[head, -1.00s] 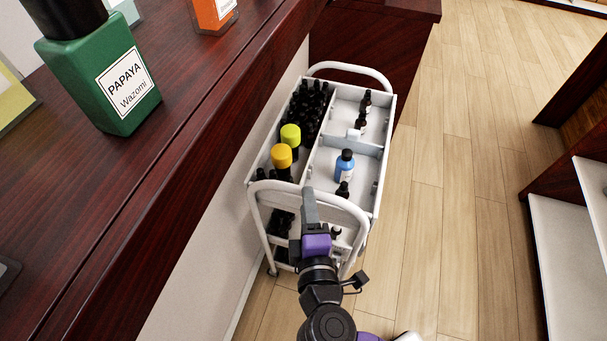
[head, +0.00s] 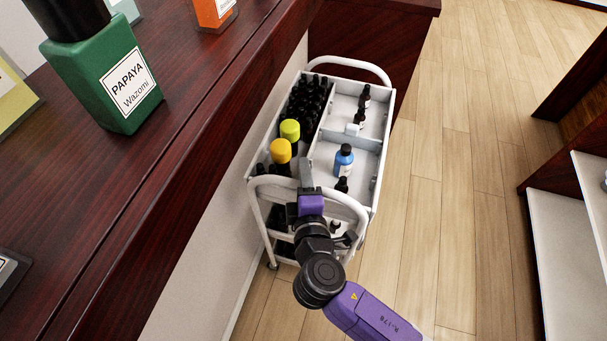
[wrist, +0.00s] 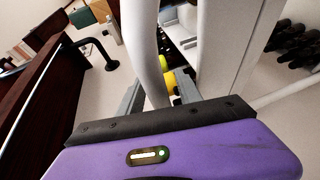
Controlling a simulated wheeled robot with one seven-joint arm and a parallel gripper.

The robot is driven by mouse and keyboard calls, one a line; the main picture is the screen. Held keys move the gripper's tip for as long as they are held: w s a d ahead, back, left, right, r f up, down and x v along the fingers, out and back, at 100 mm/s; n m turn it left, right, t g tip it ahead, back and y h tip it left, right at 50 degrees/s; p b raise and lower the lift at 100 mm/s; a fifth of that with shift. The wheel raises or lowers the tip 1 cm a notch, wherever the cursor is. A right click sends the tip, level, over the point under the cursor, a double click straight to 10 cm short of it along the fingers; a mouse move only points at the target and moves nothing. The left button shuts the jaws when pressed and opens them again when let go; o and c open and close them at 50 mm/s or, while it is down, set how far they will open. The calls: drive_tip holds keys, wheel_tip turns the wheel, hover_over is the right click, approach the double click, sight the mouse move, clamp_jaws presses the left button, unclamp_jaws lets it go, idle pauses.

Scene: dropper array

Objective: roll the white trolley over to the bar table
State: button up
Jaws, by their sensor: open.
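The white trolley (head: 327,153) stands on the wooden floor close along the dark red counter, with a raised tube handle at each end. Its top tray holds many dark bottles, yellow- and green-capped bottles and a blue bottle (head: 344,158). My gripper (head: 307,174) is at the near handle, its tips reaching past the bar. In the wrist view my open gripper (wrist: 158,90) has a white curved tube (wrist: 146,50) of the trolley between its fingers; I cannot tell whether they touch it. Which piece of furniture is the bar table is not clear.
The dark red counter (head: 185,110) runs along the left, carrying a green PAPAYA bottle (head: 105,80) and an orange box (head: 212,14). A dark end panel (head: 385,45) stands behind the trolley. White shelves (head: 565,240) are at the right. Open floor (head: 455,180) lies between.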

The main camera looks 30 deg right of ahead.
clamp_jaws()
idle(1.4)
